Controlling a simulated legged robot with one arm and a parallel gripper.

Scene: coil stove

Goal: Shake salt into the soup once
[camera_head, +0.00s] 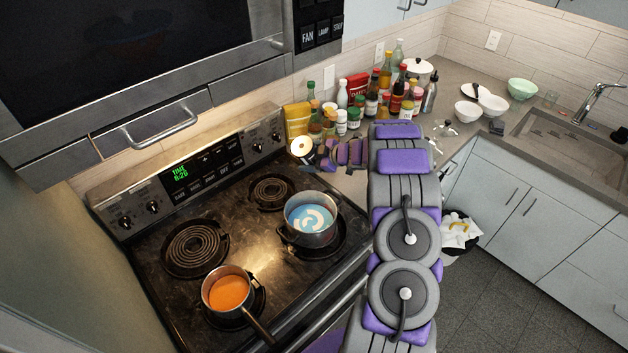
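A small saucepan (211,303) on the front burner holds orange soup (229,291). A larger steel pot (313,238) to its right holds something blue with a white swirl (311,217). My arm reaches up the right side of the stove, and my gripper (313,158) points left at the stove's back right corner. A round cream-topped container (301,147) is right at my fingertips. Its body is mostly hidden, and I cannot tell whether it is held or only beside the fingers. I cannot make out for certain which container is the salt.
Several bottles and jars crowd the counter behind my gripper, including a yellow box (297,119) and a red bag (357,87). Bowls (468,111) and a sink (570,140) are at the right. The microwave (140,60) overhangs the stove. Two coil burners (195,248) are bare.

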